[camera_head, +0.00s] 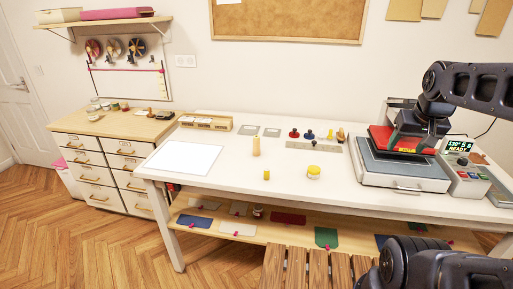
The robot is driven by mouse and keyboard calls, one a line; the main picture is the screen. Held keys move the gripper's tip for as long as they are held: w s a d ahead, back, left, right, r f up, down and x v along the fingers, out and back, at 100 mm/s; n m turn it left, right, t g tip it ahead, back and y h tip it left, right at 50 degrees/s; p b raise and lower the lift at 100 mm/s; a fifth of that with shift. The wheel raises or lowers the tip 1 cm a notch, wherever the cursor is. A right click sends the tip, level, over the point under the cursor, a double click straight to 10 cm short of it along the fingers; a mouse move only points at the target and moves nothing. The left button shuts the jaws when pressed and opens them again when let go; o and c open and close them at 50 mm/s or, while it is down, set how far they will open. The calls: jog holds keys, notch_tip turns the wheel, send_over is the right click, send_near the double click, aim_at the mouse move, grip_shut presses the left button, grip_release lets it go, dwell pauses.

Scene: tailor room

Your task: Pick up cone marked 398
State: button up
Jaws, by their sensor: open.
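No marking 398 can be read on anything in view, so I cannot tell which item is the cone. A tan, upright, roughly cylindrical piece (256,146) stands near the middle of the white table. A small yellow piece (266,175) stands nearer the front edge, left of a yellow container with a pale lid (313,171). Several small red, dark, yellow and brown items stand at the back of the table. My gripper (411,144) is open at the right, in front of the red part of the press in the picture, well right of these items.
A heat press (403,177) with a lit control box (463,170) fills the table's right end. A white sheet (187,157) lies at the left. A wooden tray (205,122) and grey ruler-like strip (316,146) lie behind. A slatted wooden seat (308,271) stands in front.

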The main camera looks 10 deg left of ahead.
jog(key=w+a+r+n+g, duration=0.1)
jog(key=w+a+r, duration=0.1)
jog(key=w+a, duration=0.35)
jog(key=w+a+r+n, duration=0.2)
jog(key=w, duration=0.7)
jog(key=n+g, duration=0.4)
jog(key=n, duration=0.3)
send_over(256, 144)
jog(key=w, duration=0.2)
notch_tip(256, 144, down, 22)
jog(key=shift+f, duration=5.4)
jog(key=c, duration=1.1)
